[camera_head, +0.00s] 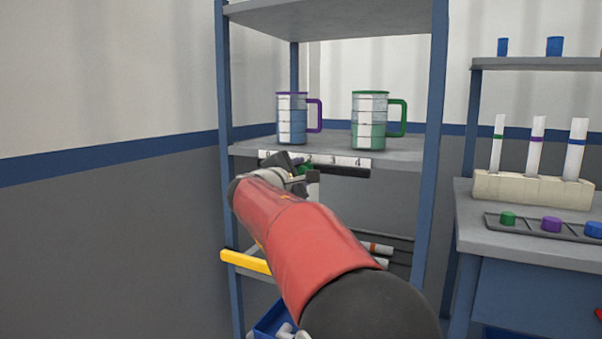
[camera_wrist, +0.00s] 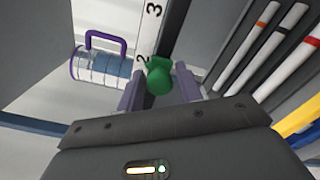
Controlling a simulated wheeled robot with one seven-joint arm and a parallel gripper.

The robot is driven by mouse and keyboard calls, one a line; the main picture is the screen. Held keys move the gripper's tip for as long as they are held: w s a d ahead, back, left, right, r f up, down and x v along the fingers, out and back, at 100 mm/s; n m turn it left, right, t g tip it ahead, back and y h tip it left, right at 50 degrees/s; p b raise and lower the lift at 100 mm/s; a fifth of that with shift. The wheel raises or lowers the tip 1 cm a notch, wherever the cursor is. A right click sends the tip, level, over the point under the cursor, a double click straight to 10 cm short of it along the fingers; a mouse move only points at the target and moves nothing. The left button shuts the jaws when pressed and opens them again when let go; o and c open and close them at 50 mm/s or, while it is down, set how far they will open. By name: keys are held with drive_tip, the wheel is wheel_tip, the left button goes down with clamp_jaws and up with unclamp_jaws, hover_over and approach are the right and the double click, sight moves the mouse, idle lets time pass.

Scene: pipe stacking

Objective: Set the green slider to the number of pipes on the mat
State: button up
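The green slider (camera_wrist: 158,76) sits on the numbered strip (camera_wrist: 152,28), with its knob beside the number 2 in the wrist view. In the head view the slider (camera_head: 306,169) shows partly behind my gripper (camera_head: 301,178) at the shelf's front edge. In the wrist view my gripper (camera_wrist: 158,86) has one finger close on each side of the knob and looks shut on it. My arm hides part of the mat in the head view.
A purple-handled jug (camera_head: 291,120) and a green-handled jug (camera_head: 369,122) stand on the shelf above the strip. A yellow bar (camera_head: 246,262) is at the lower shelf's front, with a blue bin (camera_head: 270,322) below. Blue uprights flank the shelf. A bench with tubes (camera_head: 535,150) stands right.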

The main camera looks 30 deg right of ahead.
clamp_jaws()
drive_tip(key=s+d+b, duration=0.1)
drive_tip(key=s, duration=0.1)
drive_tip(key=s+d+b, duration=0.2)
drive_tip(key=shift+s+d+f, duration=0.1)
drive_tip(key=shift+d+f, duration=0.05)
drive_tip(key=shift+s+d, duration=0.25)
drive_tip(key=shift+s, duration=0.05)
drive_tip(key=o, duration=0.8)
unclamp_jaws()
drive_tip(key=shift+a, duration=0.1)
approach(331, 171)
drive_tip(key=shift+b+v, duration=0.45)
drive_tip(key=shift+v, duration=0.45)
